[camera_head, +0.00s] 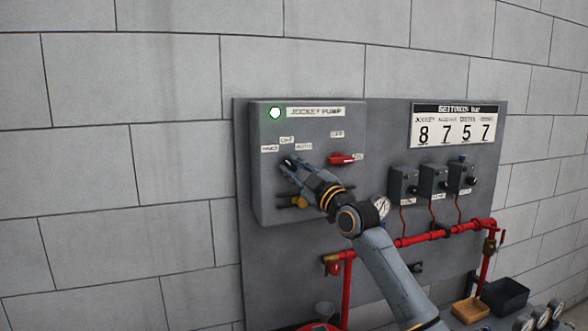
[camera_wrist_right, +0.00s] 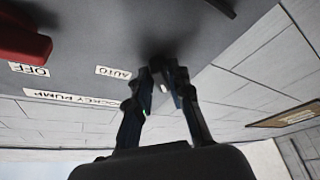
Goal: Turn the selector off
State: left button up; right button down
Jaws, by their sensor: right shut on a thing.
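The dark selector (camera_head: 288,163) sits among the HAND, OFF and AUTO labels. My right gripper (camera_head: 291,168) is at the selector, its fingers closed on it and covering most of it. In the right wrist view my gripper (camera_wrist_right: 163,70) has its fingertips together against the panel face, near the AUTO label (camera_wrist_right: 113,73). The selector's pointing direction is hidden. My left gripper is not in view.
A red switch handle (camera_head: 342,158) is just right of my right gripper; it also shows in the right wrist view (camera_wrist_right: 22,38). A red pipe (camera_head: 418,239), a gauge (camera_head: 382,207) and pressure switch boxes (camera_head: 400,184) are further right. The wall at left is clear.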

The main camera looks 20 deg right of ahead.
jog(key=shift+a+m, duration=0.1)
jog(key=shift+m, duration=0.3)
jog(key=m+t+h, duration=0.1)
jog(key=m, duration=0.1)
jog(key=shift+f+m, duration=0.1)
jog(key=shift+m, duration=0.2)
jog(key=shift+a+m+t+h+p, duration=0.1)
jog(key=shift+m+t+h+p, duration=0.2)
jog(key=shift+m+h, duration=0.65)
jog(key=m+h, duration=0.1)
jog(key=m, duration=0.2)
jog(key=m+h+p, duration=0.1)
jog(key=m, duration=0.2)
jog(key=shift+a+m+t+h+p, duration=0.1)
jog(key=shift+m+t+h+p, duration=0.15)
jog(key=shift+t+p, duration=0.05)
jog(key=shift+m, duration=0.4)
jog(key=c, duration=1.3)
grip_release()
jog(key=shift+c, duration=0.2)
